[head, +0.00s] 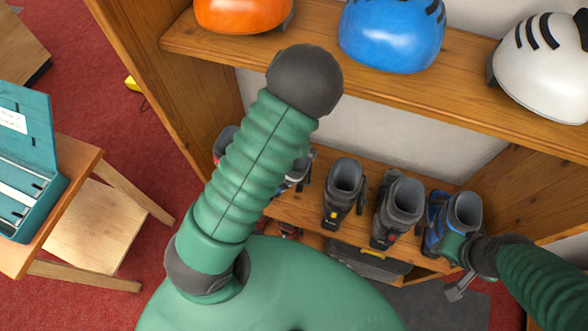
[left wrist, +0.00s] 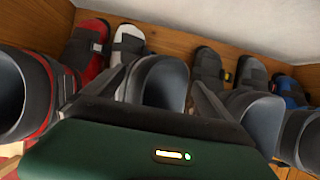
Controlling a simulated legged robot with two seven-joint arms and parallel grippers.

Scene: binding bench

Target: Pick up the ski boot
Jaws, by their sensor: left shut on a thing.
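Several ski boots stand in a row on the lower shelf. In the left wrist view, my left gripper (left wrist: 158,92) has its two dark fingers on either side of the grey cuff of a white and grey ski boot (left wrist: 128,44) and is shut on it. In the head view this boot (head: 294,181) shows only partly behind my left arm, which hides the left gripper. My right gripper (head: 458,288) is low at the right, in front of a blue and grey boot (head: 465,210); whether its jaws are open is unclear.
A red boot (left wrist: 86,45) stands left of the held one, and dark boots (head: 345,180) stand to its right. An upper shelf (head: 420,85) carries orange, blue and white helmets (head: 392,35). A wooden side panel (head: 160,70) closes the left. A teal case (head: 30,165) lies on a table at left.

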